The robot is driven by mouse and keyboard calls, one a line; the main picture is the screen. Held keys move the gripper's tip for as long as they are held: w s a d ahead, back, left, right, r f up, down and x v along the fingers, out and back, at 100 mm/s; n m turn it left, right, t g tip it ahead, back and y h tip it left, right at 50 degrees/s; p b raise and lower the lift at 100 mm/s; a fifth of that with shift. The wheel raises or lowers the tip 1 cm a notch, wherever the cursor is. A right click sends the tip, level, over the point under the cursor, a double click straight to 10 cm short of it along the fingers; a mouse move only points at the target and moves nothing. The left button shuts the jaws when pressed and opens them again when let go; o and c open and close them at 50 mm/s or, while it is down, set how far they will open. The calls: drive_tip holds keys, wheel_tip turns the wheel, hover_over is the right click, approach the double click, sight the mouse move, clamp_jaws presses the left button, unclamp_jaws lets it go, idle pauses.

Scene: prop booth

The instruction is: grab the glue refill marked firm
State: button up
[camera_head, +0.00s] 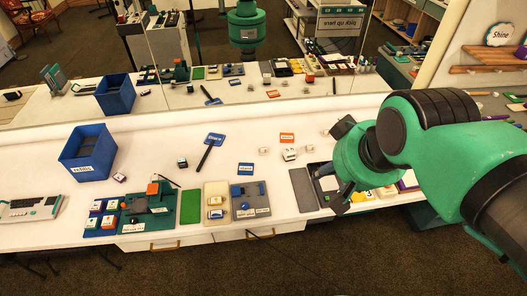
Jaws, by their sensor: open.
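Several small refill-like blocks lie on the white counter (235,180), but their markings are too small to read, so I cannot tell which one is marked firm. Others sit in a blue holder (93,222) at the left. Small pale pieces (264,151) lie loose near the middle. My gripper (331,187) is open at the right, low over a dark tray (311,205). My arm hides part of the counter's right side.
A blue bin (108,158) with a white label stands at the left. The counter's middle has free room.

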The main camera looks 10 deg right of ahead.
drive_tip(key=w+a+f+b, duration=0.1)
drive_tip(key=w+f, duration=0.3)
drive_tip(key=w, duration=1.1)
drive_tip(key=w+a+f+b, duration=0.1)
drive_tip(key=w+f, duration=0.3)
drive_tip(key=w, duration=1)
drive_tip(key=w+a+f, duration=0.2)
drive_tip(key=w+f, duration=0.8)
drive_tip(key=f, duration=0.3)
drive_tip(key=w+a+f+g+b, duration=0.1)
drive_tip(key=w+a+f, duration=0.2)
drive_tip(key=w+f, duration=0.8)
wheel_tip(320, 180, down, 4)
drive_tip(key=shift+r, duration=0.2)
drive_tip(key=b, duration=0.2)
hover_over(263, 150)
drive_tip(key=s, duration=0.2)
drive_tip(key=f, duration=0.8)
drive_tip(key=shift+w+d, duration=0.15)
drive_tip(key=shift+w, duration=0.05)
